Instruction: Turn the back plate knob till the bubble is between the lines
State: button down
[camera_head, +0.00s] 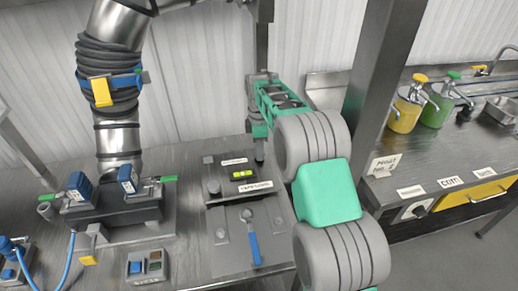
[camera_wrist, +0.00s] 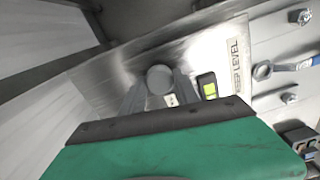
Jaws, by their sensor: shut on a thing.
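The metal plate (camera_head: 222,196) carries a small yellow-green level vial (camera_head: 242,174) near its middle. The vial also shows in the wrist view (camera_wrist: 208,86), right of my gripper. It is too small to tell where the bubble sits against the lines. My gripper (camera_head: 260,152) points down at the plate's back right corner. In the wrist view, its fingers (camera_wrist: 160,88) are shut on a round grey knob (camera_wrist: 159,77), one on each side. In the head view that knob is mostly hidden by my gripper. Another knob (camera_head: 214,187) stands at the plate's left side.
A label (camera_head: 257,187) lies in front of the vial. A blue-handled lever (camera_head: 252,238) is on the panel nearer me. A switch box (camera_head: 147,266) and a dark fixture with blue parts (camera_head: 115,207) stand to the left. A steel post (camera_head: 383,80) rises at right.

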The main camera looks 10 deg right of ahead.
jog(key=c, duration=0.9)
grip_release()
notch_tip(320, 180, up, 8)
jog(key=shift+f+b, duration=0.1)
jog(key=shift+b, duration=0.45)
